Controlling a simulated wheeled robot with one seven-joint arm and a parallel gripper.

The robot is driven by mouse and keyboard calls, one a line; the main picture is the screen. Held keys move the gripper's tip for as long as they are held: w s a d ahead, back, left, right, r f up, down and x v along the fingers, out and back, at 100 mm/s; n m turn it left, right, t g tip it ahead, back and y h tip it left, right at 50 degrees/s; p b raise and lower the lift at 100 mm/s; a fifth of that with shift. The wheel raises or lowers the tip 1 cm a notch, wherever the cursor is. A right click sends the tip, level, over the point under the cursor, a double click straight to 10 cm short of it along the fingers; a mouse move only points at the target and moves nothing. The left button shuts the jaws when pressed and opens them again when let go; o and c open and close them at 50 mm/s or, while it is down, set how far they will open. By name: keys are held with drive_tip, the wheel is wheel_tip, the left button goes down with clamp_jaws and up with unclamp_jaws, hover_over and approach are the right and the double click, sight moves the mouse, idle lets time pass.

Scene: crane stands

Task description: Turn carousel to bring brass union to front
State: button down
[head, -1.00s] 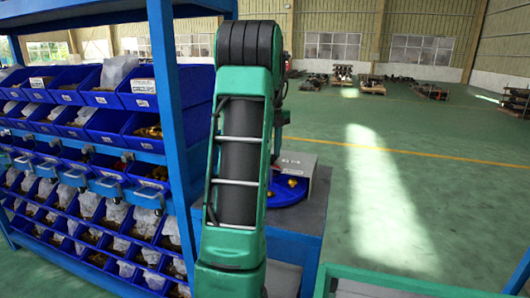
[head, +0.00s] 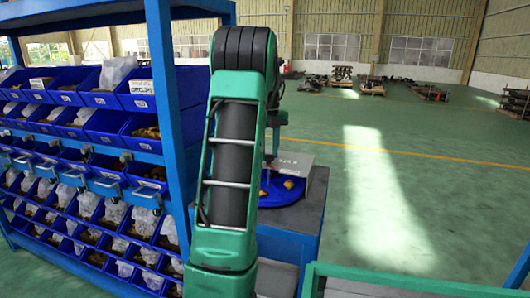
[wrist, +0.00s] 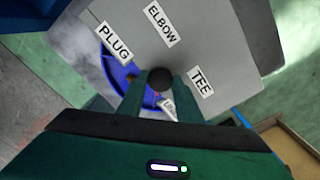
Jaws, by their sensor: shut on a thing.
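The blue carousel (head: 282,190) stands on a grey bench behind my arm, with brass-coloured pieces (head: 289,184) on its open part. A grey cover (head: 307,172) hides the rest. In the wrist view the cover (wrist: 195,42) has labels PLUG, ELBOW and TEE, and a blue carousel edge (wrist: 112,45) shows at left. A partly hidden label (wrist: 168,106) lies between the fingers; I cannot read it fully. My gripper (wrist: 160,88) is shut on a round black knob (wrist: 160,79). I cannot tell which brass piece is the union.
A blue rack (head: 165,100) with several blue bins of parts stands close at left. A green-edged frame (head: 420,275) is at front right. The floor (head: 430,170) beyond is mostly open, with pallets far off.

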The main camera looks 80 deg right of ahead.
drive_tip(key=shift+w+r, duration=0.1)
drive_tip(key=shift+w, duration=0.15)
drive_tip(key=c, duration=1.3)
unclamp_jaws()
drive_tip(key=shift+s, duration=0.15)
wheel_tip(320, 180, up, 11)
drive_tip(key=shift+f, duration=0.15)
